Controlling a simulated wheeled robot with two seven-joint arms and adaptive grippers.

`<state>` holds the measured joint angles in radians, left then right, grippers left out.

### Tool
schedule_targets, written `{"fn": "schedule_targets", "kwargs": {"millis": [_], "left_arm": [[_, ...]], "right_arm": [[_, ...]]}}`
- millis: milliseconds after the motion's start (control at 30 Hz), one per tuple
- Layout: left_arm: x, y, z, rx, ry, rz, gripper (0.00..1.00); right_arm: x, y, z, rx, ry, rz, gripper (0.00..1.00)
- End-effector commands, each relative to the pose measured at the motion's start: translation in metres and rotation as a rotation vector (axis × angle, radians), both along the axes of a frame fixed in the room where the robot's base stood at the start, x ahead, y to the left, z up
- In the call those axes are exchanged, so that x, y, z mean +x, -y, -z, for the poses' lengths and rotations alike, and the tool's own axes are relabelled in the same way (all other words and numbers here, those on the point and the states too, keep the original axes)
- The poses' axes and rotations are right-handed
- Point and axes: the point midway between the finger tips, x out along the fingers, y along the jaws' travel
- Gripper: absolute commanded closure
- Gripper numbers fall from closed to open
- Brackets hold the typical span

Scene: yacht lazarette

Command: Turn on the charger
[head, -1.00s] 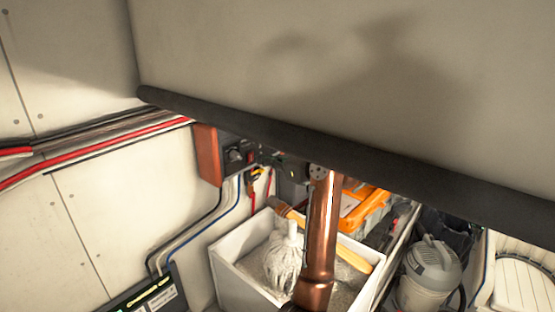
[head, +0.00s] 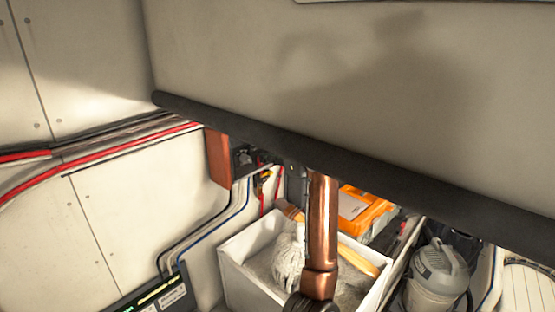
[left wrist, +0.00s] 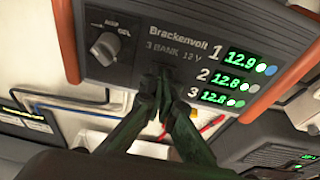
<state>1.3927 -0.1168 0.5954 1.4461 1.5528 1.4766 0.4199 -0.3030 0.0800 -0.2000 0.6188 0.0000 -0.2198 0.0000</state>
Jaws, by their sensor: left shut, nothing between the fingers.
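The charger (head: 218,158) is a box with orange-brown sides, fixed near the wall corner under the dark-edged panel. In the left wrist view its dark front panel (left wrist: 185,30) reads "Brackenvolt 3 BANK 12 V". Three green readouts (left wrist: 225,77) are lit, showing 12.9, 12.8 and 12.8, with small lights beside them. A grey round knob (left wrist: 104,48) is at the panel's left. My left gripper (left wrist: 163,75) is shut and empty, its tips at the panel's lower middle; I cannot tell whether they touch. They hide that part of the panel. In the head view the gripper (head: 270,167) is partly hidden.
A large pale panel with a dark padded edge (head: 330,160) overhangs my left arm. Below are a white bin (head: 240,270) with a mop (head: 289,260), an orange case (head: 365,210) and a grey vacuum (head: 437,272). Cables (head: 200,228) run below the charger.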

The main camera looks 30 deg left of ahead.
Motion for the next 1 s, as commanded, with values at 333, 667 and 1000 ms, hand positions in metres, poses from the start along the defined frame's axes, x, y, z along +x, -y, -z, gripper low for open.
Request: {"fn": "schedule_targets", "kwargs": {"millis": [333, 667, 1000], "left_arm": [[-0.005, 0.019, -0.004, 0.000, 0.000, 0.003, 1.00], [-0.019, 0.064, -0.018, 0.001, 0.002, 0.005, 1.00], [-0.024, 0.077, -0.023, 0.001, 0.001, 0.003, 1.00]], "right_arm": [[0.003, 0.001, 0.000, -0.001, 0.003, -0.002, 0.49], [0.003, 0.000, 0.000, 0.000, 0.004, -0.001, 0.49], [0.004, 0.000, 0.000, 0.000, 0.004, -0.001, 0.49]]}}
